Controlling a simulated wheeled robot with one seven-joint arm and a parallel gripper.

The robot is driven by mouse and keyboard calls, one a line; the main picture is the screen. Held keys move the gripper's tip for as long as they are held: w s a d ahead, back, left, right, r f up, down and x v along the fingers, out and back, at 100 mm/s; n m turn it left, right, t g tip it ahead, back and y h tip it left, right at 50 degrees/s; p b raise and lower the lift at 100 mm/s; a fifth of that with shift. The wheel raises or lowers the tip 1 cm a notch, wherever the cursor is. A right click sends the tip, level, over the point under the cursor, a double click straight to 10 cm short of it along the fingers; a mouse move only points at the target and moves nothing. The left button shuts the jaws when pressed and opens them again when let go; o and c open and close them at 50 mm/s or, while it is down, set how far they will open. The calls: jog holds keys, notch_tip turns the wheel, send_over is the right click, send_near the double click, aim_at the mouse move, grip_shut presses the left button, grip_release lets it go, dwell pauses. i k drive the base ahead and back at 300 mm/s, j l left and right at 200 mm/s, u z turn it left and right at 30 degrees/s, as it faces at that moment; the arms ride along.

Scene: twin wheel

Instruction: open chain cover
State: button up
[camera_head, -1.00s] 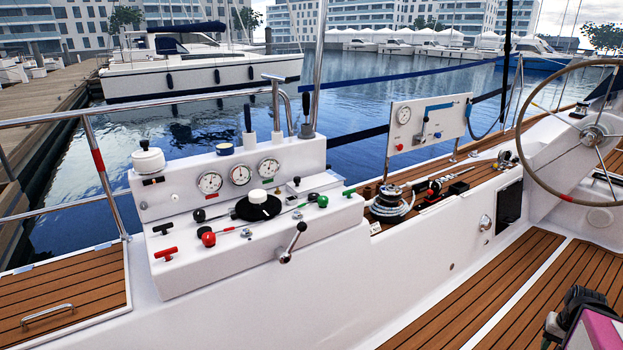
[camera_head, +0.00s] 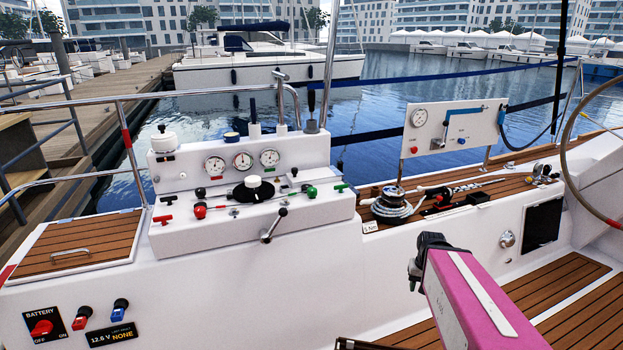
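A wooden slatted hatch cover (camera_head: 82,246) with a metal bar handle (camera_head: 69,256) lies flat and closed in the white deck at the left. It has no readable label, so I cannot tell for sure that it is the chain cover. A pink link of my arm (camera_head: 470,300), with a dark joint at its upper end, rises from the lower right, well to the right of the hatch. No gripper fingers can be made out. A dark part at the bottom edge is cut off and unclear.
A white console (camera_head: 255,220) with gauges, levers and knobs stands right of the hatch. A steel rail (camera_head: 60,104) runs above the hatch. A battery switch panel (camera_head: 45,325) is below it. A winch (camera_head: 392,205) and a steering wheel (camera_head: 570,150) are further right.

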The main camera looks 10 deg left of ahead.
aim_at(295, 177)
jog(key=i+u, duration=0.15)
jog(key=u, duration=0.2)
jog(key=i+l+u, duration=0.1)
jog(key=u, duration=0.3)
jog(key=i+l+u, duration=0.15)
jog(key=u, duration=0.2)
jog(key=i+l, duration=0.05)
jog(key=i, duration=0.05)
